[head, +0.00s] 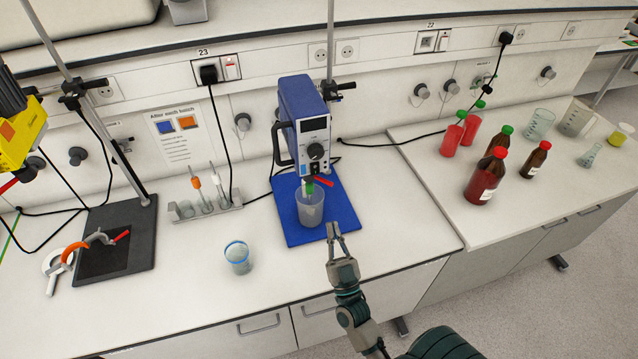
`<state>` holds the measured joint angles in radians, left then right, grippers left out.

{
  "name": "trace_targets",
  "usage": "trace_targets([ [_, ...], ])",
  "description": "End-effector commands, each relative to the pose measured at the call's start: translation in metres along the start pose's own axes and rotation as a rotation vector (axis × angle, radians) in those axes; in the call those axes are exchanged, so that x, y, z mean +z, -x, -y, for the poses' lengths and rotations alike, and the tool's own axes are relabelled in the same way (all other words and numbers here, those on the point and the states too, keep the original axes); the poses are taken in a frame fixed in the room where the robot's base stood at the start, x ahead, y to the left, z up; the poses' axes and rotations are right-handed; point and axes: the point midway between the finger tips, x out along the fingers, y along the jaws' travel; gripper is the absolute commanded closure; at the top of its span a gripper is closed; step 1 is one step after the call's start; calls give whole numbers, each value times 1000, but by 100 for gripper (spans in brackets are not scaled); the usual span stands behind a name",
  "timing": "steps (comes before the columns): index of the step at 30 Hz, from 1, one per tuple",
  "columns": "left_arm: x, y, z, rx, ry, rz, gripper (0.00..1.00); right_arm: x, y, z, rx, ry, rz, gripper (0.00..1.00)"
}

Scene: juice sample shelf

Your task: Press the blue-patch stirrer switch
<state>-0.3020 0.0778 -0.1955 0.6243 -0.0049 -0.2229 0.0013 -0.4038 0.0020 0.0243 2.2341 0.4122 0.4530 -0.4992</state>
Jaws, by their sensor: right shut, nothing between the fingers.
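A blue stirrer (301,112) stands at the back of the bench on a rod, with a dark display and a black knob (315,151) on its front. I cannot make out which part is its switch. A beaker (310,207) stands below it on a blue mat (343,208). A notice (173,133) on the wall carries a blue patch (165,127) and an orange patch. My right gripper (333,229) is shut and empty, near the mat's front edge, in front of the beaker and well below the knob. My left gripper is out of view.
A second stand with a yellow device (22,135) is at the left, over a dark base (115,243). A small glass beaker (238,257) and a tube rack (204,208) stand left of the mat. Several bottles, such as a red-capped one (486,178), stand on the right bench.

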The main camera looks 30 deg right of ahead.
Motion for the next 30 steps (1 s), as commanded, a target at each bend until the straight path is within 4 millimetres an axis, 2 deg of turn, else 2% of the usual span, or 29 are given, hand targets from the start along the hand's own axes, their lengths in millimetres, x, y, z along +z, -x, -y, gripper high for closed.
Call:
trace_targets([
  [9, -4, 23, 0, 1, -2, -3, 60, -5, -67, 2, 0, 0, -6, 100],
  [14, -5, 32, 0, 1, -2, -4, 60, -2, -97, 2, -1, 0, -2, 100],
  [15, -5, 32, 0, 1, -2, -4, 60, 6, -101, 2, -2, 1, 0, 100],
  [21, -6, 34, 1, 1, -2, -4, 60, 23, -115, 1, -1, 0, 0, 100],
  [30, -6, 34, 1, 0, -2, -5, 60, 28, -119, 1, -1, 0, -1, 100],
])
